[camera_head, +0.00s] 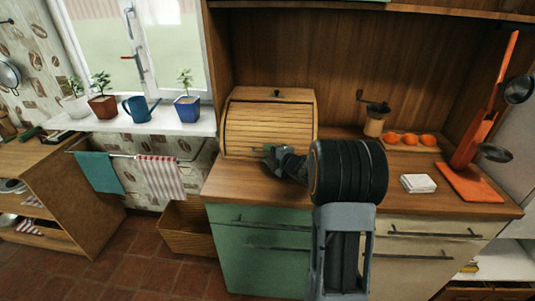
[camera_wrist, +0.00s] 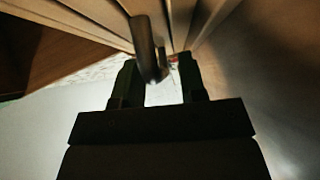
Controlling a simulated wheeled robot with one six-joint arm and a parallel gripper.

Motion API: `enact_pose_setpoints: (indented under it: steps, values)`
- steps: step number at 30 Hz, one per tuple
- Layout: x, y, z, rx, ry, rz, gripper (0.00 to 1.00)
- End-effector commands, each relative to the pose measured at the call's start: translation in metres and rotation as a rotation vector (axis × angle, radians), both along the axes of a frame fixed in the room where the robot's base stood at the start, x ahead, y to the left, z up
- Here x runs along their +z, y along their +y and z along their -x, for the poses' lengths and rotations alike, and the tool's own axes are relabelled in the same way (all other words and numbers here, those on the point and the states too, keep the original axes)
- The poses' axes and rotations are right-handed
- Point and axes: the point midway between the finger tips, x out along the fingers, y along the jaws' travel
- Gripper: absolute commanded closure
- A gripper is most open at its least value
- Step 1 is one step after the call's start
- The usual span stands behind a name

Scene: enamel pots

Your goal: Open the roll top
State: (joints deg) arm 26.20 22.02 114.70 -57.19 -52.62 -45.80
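The roll top (camera_head: 265,125) is the slatted wooden front of a bread box on the counter, and it is down. My gripper (camera_head: 268,151) is at its lower edge, in front of the slats. In the wrist view, a curved dark metal handle (camera_wrist: 147,45) stands out from the slats (camera_wrist: 100,12). The two fingers of my gripper (camera_wrist: 158,75) are spread apart. The handle reaches into the space between their tips, closer to the left finger. I cannot tell whether it touches that finger.
A coffee grinder (camera_head: 374,122), a board with oranges (camera_head: 411,147), white napkins (camera_head: 418,183) and an orange utensil stand (camera_head: 470,180) are to the right. The counter's front is bare left of my arm.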

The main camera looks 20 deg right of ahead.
Motion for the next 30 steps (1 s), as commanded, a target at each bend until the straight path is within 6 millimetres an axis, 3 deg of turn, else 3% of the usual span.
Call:
enact_pose_setpoints:
  steps: [14,26,30]
  values:
    - [-0.0015,0.0019,-0.0086,-0.002,0.000,-0.001,0.62]
    - [-0.0014,0.0019,-0.0084,-0.002,0.000,-0.001,1.00]
    - [-0.0014,0.0019,-0.0084,-0.002,0.000,-0.001,1.00]
